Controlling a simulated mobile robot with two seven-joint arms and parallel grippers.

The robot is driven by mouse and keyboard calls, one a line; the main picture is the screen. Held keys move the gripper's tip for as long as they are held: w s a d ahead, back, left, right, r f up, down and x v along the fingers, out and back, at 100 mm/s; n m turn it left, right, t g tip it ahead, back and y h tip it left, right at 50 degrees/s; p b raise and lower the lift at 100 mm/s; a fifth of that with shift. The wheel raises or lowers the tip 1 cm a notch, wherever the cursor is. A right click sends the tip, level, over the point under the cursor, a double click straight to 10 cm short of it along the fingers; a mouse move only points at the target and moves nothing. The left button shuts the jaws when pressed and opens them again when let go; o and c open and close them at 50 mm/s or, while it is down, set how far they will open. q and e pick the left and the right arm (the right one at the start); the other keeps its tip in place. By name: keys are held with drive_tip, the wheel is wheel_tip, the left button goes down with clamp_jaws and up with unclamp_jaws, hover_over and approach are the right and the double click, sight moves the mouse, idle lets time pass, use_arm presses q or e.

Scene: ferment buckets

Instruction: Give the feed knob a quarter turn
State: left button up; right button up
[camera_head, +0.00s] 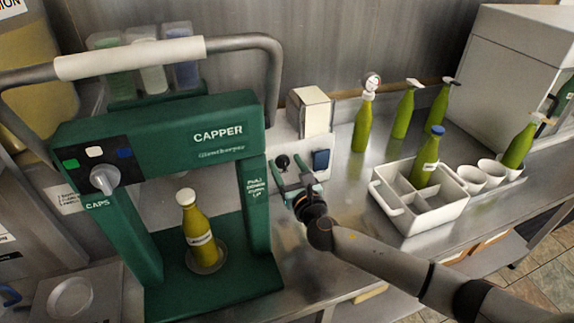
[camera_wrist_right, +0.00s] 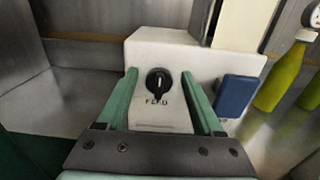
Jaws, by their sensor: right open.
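The feed knob (camera_wrist_right: 158,83) is a small black knob on the front of a white box (camera_wrist_right: 170,55), above a label that reads FEED. In the head view the knob (camera_head: 283,161) shows just beyond my right gripper (camera_head: 294,184). My right gripper (camera_wrist_right: 172,95) is open, with its green fingers on either side of the knob in the wrist view. The fingers look apart from the knob, and nothing is between them that they grip. My left gripper is not in view.
A green capper (camera_head: 215,115) with a bottle (camera_head: 198,235) stands at left. A blue block (camera_wrist_right: 235,96) sits beside the knob on the right. A white divided crate (camera_head: 418,205), cups (camera_head: 470,178) and several green bottles stand at right. The counter in front of the box has free room.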

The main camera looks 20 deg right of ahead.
clamp_jaws()
idle(0.5)
drive_tip(key=shift+m, duration=0.3)
drive_tip(key=m, duration=0.1)
drive_tip(key=m+b, duration=0.1)
drive_tip(key=m, duration=0.1)
drive_tip(key=shift+d+f+m, duration=0.15)
drive_tip(key=shift+d+m, duration=0.1)
drive_tip(key=shift+m, duration=0.05)
drive_tip(key=m, duration=0.1)
drive_tip(key=m+b, duration=0.1)
drive_tip(key=m, duration=0.2)
drive_tip(key=shift+d+f+m, duration=0.15)
drive_tip(key=shift+d+m, duration=0.1)
drive_tip(key=shift+m, duration=0.05)
drive_tip(key=m+b, duration=0.1)
drive_tip(key=m, duration=0.3)
drive_tip(key=shift+d+f, duration=0.1)
drive_tip(key=shift+f, duration=0.1)
drive_tip(key=shift+f+m+b, duration=0.2)
drive_tip(key=shift+m+b, duration=0.3)
drive_tip(key=shift+m, duration=1.9)
